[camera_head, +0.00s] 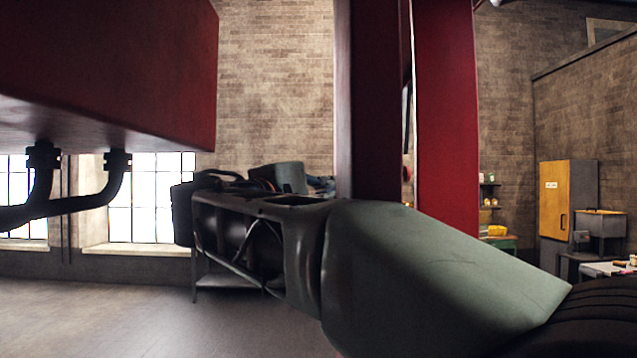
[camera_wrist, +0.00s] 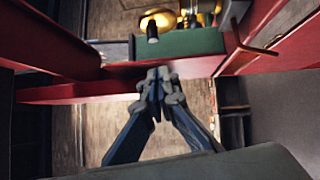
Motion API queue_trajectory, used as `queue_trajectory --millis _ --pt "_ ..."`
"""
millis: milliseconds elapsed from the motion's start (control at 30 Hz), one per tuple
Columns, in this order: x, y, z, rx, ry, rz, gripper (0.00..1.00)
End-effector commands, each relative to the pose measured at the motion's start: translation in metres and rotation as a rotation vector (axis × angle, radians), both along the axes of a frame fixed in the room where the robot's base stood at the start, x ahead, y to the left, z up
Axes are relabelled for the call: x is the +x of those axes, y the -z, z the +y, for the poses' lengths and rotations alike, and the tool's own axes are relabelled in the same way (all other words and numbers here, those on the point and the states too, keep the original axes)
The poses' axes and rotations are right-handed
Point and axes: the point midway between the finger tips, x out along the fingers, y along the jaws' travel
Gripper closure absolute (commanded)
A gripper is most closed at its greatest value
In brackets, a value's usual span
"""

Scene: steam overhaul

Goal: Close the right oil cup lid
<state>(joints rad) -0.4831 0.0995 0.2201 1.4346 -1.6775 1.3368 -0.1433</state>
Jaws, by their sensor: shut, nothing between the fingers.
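In the wrist view my gripper (camera_wrist: 158,84) is shut and empty, its fingertips together in front of a red beam. Beyond the fingertips, at the top edge, is a round shiny brass part (camera_wrist: 162,18) with a dark cylindrical knob (camera_wrist: 152,33) in front of it. More brass (camera_wrist: 205,7) shows to its right. These may belong to the oil cups, but I cannot tell which is the right cup or how its lid stands. My gripper appears apart from the brass. In the head view no oil cup can be made out, and my arm hides what lies behind it.
A green block (camera_wrist: 193,42) lies beside the brass, and a red beam (camera_wrist: 80,92) crosses below it. In the head view red posts (camera_head: 447,120) rise behind my arm, and a red block (camera_head: 110,70) with black pipes (camera_head: 75,207) hangs at left. Floor (camera_head: 110,315) is clear at lower left.

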Motion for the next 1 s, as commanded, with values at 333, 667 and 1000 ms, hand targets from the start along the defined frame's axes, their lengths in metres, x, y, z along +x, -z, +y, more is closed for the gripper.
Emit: queue_trajectory --millis 333,667,1000 --pt "0.023 -0.009 -0.046 0.001 0.001 -0.002 1.0" --pt "0.024 -0.008 -0.053 0.002 -0.002 -0.001 1.0" --pt "0.024 -0.01 -0.056 0.015 -0.001 -0.002 1.0"
